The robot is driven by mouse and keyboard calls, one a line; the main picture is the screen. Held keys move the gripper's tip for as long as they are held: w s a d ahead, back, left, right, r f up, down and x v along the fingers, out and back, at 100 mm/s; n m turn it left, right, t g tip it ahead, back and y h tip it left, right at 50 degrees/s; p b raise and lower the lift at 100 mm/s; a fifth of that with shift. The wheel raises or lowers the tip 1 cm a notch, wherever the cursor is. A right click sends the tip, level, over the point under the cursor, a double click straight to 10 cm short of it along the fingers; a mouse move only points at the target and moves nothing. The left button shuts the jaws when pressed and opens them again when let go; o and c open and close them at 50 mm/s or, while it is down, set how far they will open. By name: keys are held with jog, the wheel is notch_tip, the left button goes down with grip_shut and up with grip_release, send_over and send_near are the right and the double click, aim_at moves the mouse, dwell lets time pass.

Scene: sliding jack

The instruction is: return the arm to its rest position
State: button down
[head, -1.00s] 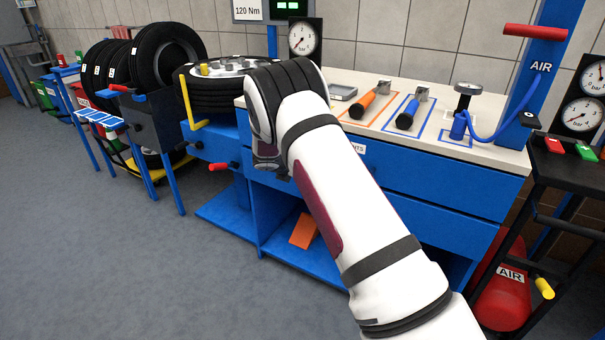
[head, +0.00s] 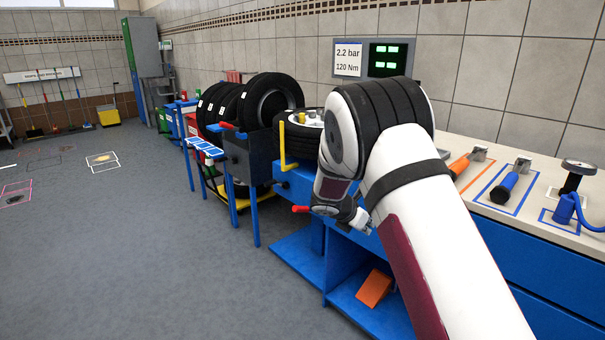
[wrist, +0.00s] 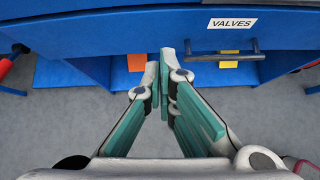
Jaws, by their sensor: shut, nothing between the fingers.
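My gripper (wrist: 160,85) shows in the wrist view with its two green-padded fingers brought together and nothing between them. It points at the front of the blue bench (wrist: 140,32), near a drawer labelled VALVES (wrist: 232,23) with a dark bar handle (wrist: 228,56). In the head view my arm is bent at the elbow in front of the bench. The wrist hangs down before the blue bench front, and the gripper's fingers are mostly hidden there.
An orange wedge (head: 374,288) lies on the bench's lower shelf. A red-handled lever (head: 301,209) sticks out close to my wrist. Tyres (head: 270,100) stand on a rack at the back. Tools (head: 511,181) lie on the bench top.

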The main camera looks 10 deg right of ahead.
jog(key=s+d+r+m+g+y, duration=0.1)
jog(key=s+r+m+g, duration=0.1)
jog(key=s+r+m, duration=0.8)
jog(key=s+d+r+m+g+y, duration=0.15)
jog(key=s+r+m, duration=0.25)
jog(key=s+r, duration=0.75)
jog(key=s+a+f+m+y, duration=0.1)
jog(key=s+a+m+y, duration=0.2)
jog(key=s, duration=0.8)
jog(key=s+a+f+m+g, duration=0.1)
jog(key=s+a+m, duration=0.25)
jog(key=s, duration=0.75)
jog(key=s+a+f+m+y, duration=0.1)
jog(key=s+a+m+y, duration=0.2)
jog(key=s, duration=0.8)
notch_tip(320, 180, up, 20)
jog(key=m+t+p, duration=0.1)
jog(key=t+p, duration=0.2)
jog(key=p, duration=1.5)
jog(key=shift+w+a+h, duration=0.15)
jog(key=shift+a+h, duration=0.15)
jog(key=shift+h, duration=0.05)
